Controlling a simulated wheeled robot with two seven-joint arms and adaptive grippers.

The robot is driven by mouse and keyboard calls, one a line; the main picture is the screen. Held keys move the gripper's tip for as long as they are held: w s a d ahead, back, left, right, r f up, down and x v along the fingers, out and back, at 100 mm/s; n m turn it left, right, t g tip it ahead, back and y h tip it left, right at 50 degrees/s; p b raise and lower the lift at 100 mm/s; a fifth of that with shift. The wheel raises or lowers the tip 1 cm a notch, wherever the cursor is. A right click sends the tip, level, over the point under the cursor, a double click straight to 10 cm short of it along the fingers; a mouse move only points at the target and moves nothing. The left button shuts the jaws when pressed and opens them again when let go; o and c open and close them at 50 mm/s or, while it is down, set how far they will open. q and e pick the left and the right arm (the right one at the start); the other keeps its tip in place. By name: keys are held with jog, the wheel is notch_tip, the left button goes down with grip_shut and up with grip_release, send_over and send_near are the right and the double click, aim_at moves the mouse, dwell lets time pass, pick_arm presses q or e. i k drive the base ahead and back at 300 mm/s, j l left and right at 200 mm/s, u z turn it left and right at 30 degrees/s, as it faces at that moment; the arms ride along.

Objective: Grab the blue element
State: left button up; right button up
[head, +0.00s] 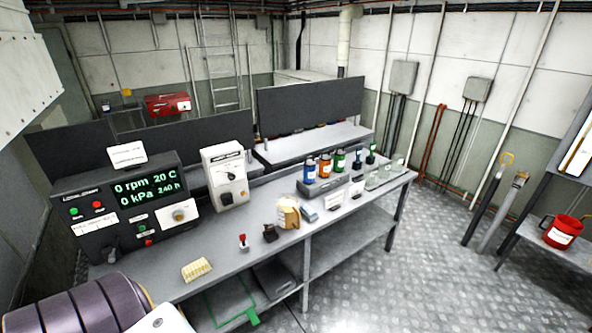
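Several small bottles stand in and around a grey rack near the right end of the long workbench. A blue one (310,170) is at the left end of the front row, beside an orange one (325,166) and a green one (340,161). A second blue bottle (357,160) stands further right, near a dark green one (371,154). I cannot tell which blue item the task means. A small grey-blue block (309,214) lies on the bench in front of the rack. Neither of my grippers is in view.
The grey workbench (227,249) holds a control panel (119,207), a white box with a knob (226,178), a tan object (288,214), a yellowish ribbed block (197,269) and clear jars. A red pot (563,232) stands at right. Open floor lies right of the bench.

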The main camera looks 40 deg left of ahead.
aim_at(309, 165)
jog(key=i+l+u, duration=0.25)
jog(key=i+u, duration=0.15)
jog(key=i+l+u, duration=0.65)
jog(key=l+u, duration=0.15)
